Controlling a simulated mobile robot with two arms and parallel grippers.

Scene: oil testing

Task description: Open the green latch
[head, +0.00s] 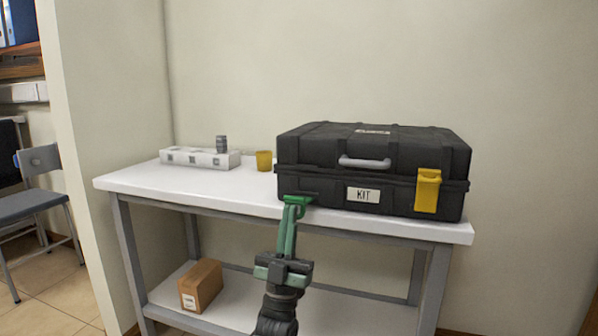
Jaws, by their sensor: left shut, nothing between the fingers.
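A black case (372,151) with a KIT label and a grey handle stands closed on the white table. The green latch (297,199) is at the left of its front, low down, and looks swung out and down from the case face. The yellow latch (428,190) at the right of the front stands upright against the case. My left gripper (289,212) comes up from below, shut and empty, with its fingertips at the underside of the green latch. Whether they touch is hard to tell. My right gripper is out of view.
On the white table (135,180), a yellow cup (264,160) and a white rack (195,158) with a grey cylinder (221,144) stand left of the case. A cardboard box (201,286) lies on the lower shelf. The tabletop's left front is clear. A chair (38,205) stands far left.

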